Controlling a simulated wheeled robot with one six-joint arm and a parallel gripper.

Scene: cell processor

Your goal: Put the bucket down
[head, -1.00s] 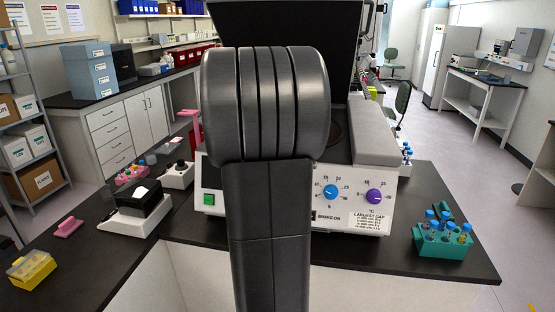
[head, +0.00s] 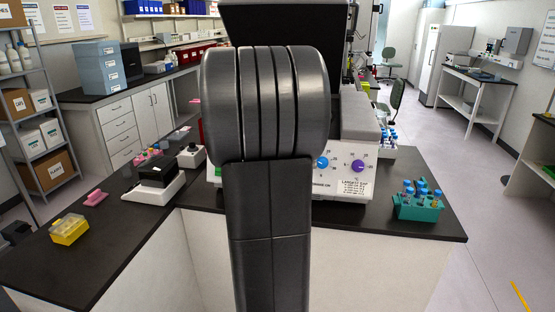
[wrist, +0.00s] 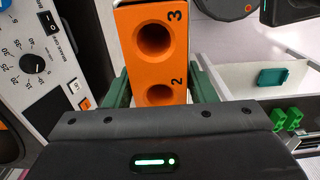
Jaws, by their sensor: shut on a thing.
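An orange bucket (wrist: 152,66) with two round holes, numbered 2 and 3, is close up in the wrist view. My gripper (wrist: 160,86) is shut on it, with a green finger on each side. In the head view my arm fills the middle and hides the gripper and bucket.
A centrifuge (head: 345,180) with a raised dark lid stands on the black bench behind my arm. A teal tube rack (head: 418,207) is on the bench at right. A yellow box (head: 70,230) and a black-and-white device (head: 155,182) are at left.

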